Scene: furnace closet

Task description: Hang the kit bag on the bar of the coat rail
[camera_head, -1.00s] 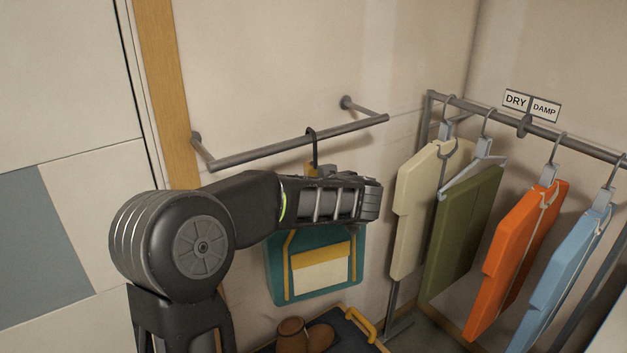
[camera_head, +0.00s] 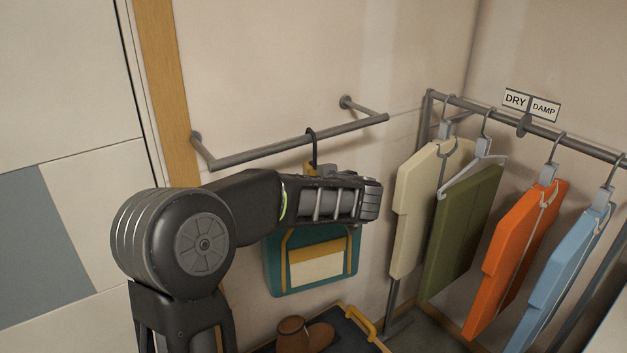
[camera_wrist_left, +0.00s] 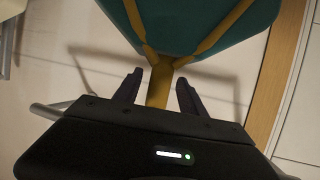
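The teal kit bag (camera_head: 312,262) with yellow straps and a pale front panel hangs below the wall bar of the coat rail (camera_head: 290,143). Its black hook (camera_head: 312,148) is over the bar. The teal bag body (camera_wrist_left: 205,25) is beyond. My right gripper is not in view.
A second rail (camera_head: 570,140) on the right holds cream, olive, orange and blue garments on hangers, with a DRY/DAMP sign (camera_head: 531,105). Brown boots (camera_head: 303,334) stand on a dark tray with a yellow handle (camera_head: 360,321) below. A wooden post (camera_head: 168,90) is left of the bar.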

